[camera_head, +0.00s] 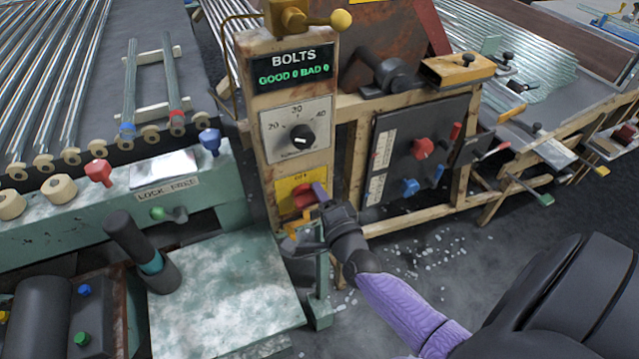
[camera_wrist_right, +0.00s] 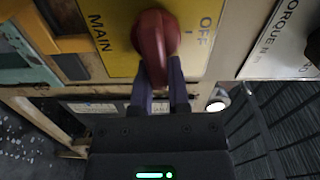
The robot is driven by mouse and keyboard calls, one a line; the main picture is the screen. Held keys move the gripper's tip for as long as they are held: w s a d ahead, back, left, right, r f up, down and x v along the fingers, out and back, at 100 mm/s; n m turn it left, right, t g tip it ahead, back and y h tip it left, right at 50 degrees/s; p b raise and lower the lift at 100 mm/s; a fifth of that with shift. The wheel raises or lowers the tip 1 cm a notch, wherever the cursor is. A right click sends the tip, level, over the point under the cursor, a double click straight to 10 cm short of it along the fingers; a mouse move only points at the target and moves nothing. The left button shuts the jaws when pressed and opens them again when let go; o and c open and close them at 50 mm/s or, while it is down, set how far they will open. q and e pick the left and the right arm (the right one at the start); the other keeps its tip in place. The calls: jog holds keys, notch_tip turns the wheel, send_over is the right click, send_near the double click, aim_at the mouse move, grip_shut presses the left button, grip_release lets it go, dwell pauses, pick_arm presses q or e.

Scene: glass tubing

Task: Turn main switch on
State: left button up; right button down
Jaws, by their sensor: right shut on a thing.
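The main switch is a red knob (camera_head: 303,197) on a yellow plate (camera_head: 291,184) low on the cream control post. My right gripper (camera_head: 318,196), with purple fingers, reaches it from the right in the head view. In the right wrist view the red knob (camera_wrist_right: 155,38) fills the top middle, on the yellow plate (camera_wrist_right: 118,28) marked MAIN and OFF. My right gripper (camera_wrist_right: 165,78) is shut on the knob's near end, one finger on each side. The fingers and knob hide part of the plate. My left gripper is in neither view.
Above the switch are a torque dial (camera_head: 303,136) and a BOLTS display (camera_head: 291,68). A dark panel (camera_head: 405,165) with red and blue knobs stands to the right. A green bench (camera_head: 215,310) with an upright dark handle (camera_head: 130,240) is at left. Glass tubes lie behind.

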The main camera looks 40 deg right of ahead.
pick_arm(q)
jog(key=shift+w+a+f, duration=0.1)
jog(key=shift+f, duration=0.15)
pick_arm(e)
jog(key=shift+f+m, duration=0.2)
jog(key=shift+m, duration=0.3)
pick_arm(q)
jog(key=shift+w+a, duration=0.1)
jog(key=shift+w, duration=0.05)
pick_arm(e)
jog(key=c, duration=0.6)
grip_release()
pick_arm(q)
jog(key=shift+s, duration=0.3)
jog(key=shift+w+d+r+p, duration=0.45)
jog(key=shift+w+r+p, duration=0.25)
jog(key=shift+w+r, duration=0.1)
pick_arm(e)
jog(key=v, duration=1)
